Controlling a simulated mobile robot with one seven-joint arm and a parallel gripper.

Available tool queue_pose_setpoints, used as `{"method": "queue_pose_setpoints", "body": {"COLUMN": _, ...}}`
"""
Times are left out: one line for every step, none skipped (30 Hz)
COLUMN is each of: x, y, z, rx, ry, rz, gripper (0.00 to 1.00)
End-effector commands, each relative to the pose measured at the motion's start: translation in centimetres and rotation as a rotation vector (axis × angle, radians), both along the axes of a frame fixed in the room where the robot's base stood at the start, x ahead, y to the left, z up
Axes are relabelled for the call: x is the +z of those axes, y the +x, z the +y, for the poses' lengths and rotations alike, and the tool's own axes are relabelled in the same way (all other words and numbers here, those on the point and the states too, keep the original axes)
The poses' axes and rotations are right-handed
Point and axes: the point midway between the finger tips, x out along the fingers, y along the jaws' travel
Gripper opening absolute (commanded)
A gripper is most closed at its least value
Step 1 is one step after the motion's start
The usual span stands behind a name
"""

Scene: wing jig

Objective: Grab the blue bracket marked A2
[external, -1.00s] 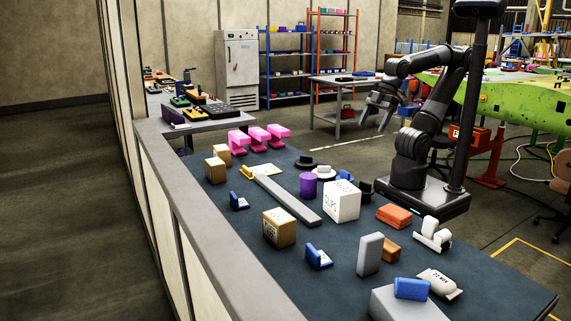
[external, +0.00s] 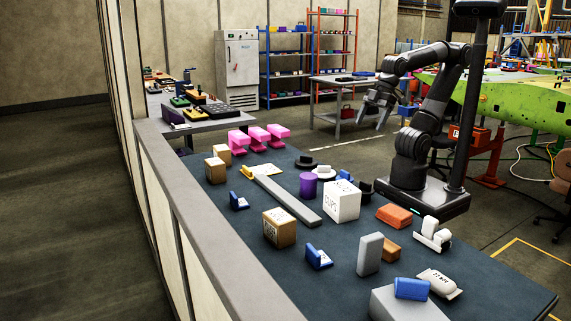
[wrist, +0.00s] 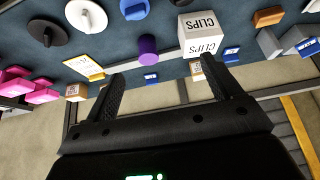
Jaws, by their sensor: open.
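Several blue brackets lie on the dark table; the mark A2 cannot be read on any. In the external view one blue bracket (external: 239,201) lies near the wall edge and another (external: 319,257) nearer the camera. A third blue piece (external: 345,176) is partly hidden behind the white cube. In the wrist view a small blue bracket (wrist: 151,77) appears between the fingers, and another (wrist: 231,55) right of them. My gripper (external: 374,119) is open and empty, held up beyond the table's far side, apart from all the brackets. It also shows in the wrist view (wrist: 162,70).
A white CLIPS cube (external: 342,201), a purple cylinder (external: 308,185), a long grey bar (external: 287,201) and cardboard boxes (external: 279,228) stand among the brackets. Pink pieces (external: 257,138) are at the far end. A low wall (external: 205,218) runs along the left edge.

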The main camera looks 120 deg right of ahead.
Motion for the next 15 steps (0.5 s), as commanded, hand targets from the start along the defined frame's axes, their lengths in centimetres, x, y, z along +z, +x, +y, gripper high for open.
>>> {"method": "queue_pose_setpoints", "body": {"x": 0.4, "y": 1.3, "z": 0.3, "rx": 0.000, "ry": 0.004, "rz": 0.009, "gripper": 0.83}}
{"method": "queue_pose_setpoints", "body": {"x": 0.7, "y": 2.1, "z": 0.5, "rx": -0.001, "ry": 0.005, "rz": 0.012, "gripper": 0.83}}
{"method": "queue_pose_setpoints", "body": {"x": 1.0, "y": 3.2, "z": 0.8, "rx": -0.005, "ry": 0.008, "rz": 0.017, "gripper": 0.83}}
{"method": "queue_pose_setpoints", "body": {"x": 1.2, "y": 4.1, "z": 1.0, "rx": -0.006, "ry": 0.009, "rz": 0.021, "gripper": 0.83}}
{"method": "queue_pose_setpoints", "body": {"x": 1.5, "y": 5.1, "z": 1.3, "rx": -0.009, "ry": 0.012, "rz": 0.024, "gripper": 0.83}}
{"method": "queue_pose_setpoints", "body": {"x": 1.7, "y": 6.3, "z": 1.7, "rx": -0.013, "ry": 0.015, "rz": 0.028, "gripper": 0.83}}
{"method": "queue_pose_setpoints", "body": {"x": 1.8, "y": 7.2, "z": 2.0, "rx": -0.016, "ry": 0.017, "rz": 0.032, "gripper": 0.83}}
{"method": "queue_pose_setpoints", "body": {"x": 2.0, "y": 8.2, "z": 2.3, "rx": -0.019, "ry": 0.018, "rz": 0.036, "gripper": 0.83}}
{"method": "queue_pose_setpoints", "body": {"x": 2.1, "y": 9.4, "z": 2.8, "rx": -0.023, "ry": 0.019, "rz": 0.040, "gripper": 0.83}}
{"method": "queue_pose_setpoints", "body": {"x": 2.2, "y": 10.4, "z": 3.1, "rx": -0.025, "ry": 0.020, "rz": 0.043, "gripper": 0.83}}
{"method": "queue_pose_setpoints", "body": {"x": 2.2, "y": 11.3, "z": 3.5, "rx": -0.028, "ry": 0.022, "rz": 0.047, "gripper": 0.83}}
{"method": "queue_pose_setpoints", "body": {"x": 2.2, "y": 12.6, "z": 4.1, "rx": -0.033, "ry": 0.023, "rz": 0.051, "gripper": 0.83}}
{"method": "queue_pose_setpoints", "body": {"x": 2.2, "y": 13.6, "z": 4.5, "rx": -0.035, "ry": 0.024, "rz": 0.053, "gripper": 0.83}}
{"method": "queue_pose_setpoints", "body": {"x": 2.1, "y": 14.5, "z": 5.0, "rx": -0.038, "ry": 0.025, "rz": 0.056, "gripper": 0.83}}
{"method": "queue_pose_setpoints", "body": {"x": 2.0, "y": 15.8, "z": 5.6, "rx": -0.040, "ry": 0.025, "rz": 0.060, "gripper": 0.83}}
